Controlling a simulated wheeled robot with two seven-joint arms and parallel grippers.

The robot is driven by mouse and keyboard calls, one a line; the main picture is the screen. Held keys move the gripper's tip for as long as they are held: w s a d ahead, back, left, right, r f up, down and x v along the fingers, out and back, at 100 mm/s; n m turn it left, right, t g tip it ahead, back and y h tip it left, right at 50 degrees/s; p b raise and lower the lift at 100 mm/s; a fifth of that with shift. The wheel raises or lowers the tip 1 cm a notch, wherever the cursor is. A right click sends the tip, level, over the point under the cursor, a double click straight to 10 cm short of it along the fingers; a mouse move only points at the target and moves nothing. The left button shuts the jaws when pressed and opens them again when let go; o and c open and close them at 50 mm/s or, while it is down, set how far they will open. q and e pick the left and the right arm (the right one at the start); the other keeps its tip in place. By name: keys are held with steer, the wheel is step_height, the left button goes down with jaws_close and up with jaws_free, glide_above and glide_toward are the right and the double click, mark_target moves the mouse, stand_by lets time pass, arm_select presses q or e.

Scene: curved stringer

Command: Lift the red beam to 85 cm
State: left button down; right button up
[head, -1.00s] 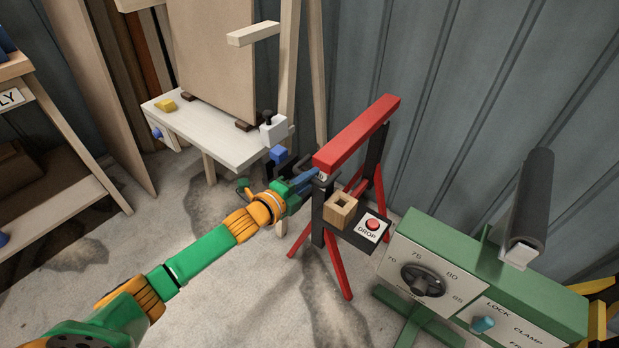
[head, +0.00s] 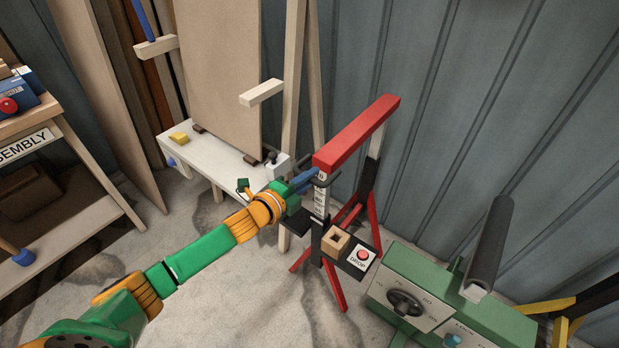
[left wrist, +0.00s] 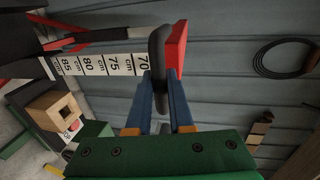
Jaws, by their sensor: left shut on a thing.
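The red beam (head: 357,133) sits on top of the red and black trestle stand, its near end toward me; it also shows in the left wrist view (left wrist: 177,48). A white scale strip (head: 320,203) shows between the beam and the stand's black post. In the left wrist view the strip (left wrist: 95,65) reads 70, 75, 80 and 85 cm, with 70 nearest the beam. My left gripper (head: 314,178) is shut on a dark handle (left wrist: 156,45) beside the beam's near end. The exact height reading is not clear. My right gripper is not in view.
A wooden block with a square hole (head: 334,241) and a red DROP button (head: 363,255) sit on the stand's shelf. A green dial box (head: 440,285) with a dark roller (head: 490,245) stands at right. A white table (head: 220,165) with a tall board stands behind my arm.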

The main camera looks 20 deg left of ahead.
arm_select(q)
steer(key=shift+r, duration=0.15)
steer(key=c, duration=0.8)
jaws_free()
steer(key=shift+w, duration=0.1)
steer(key=v, duration=0.7)
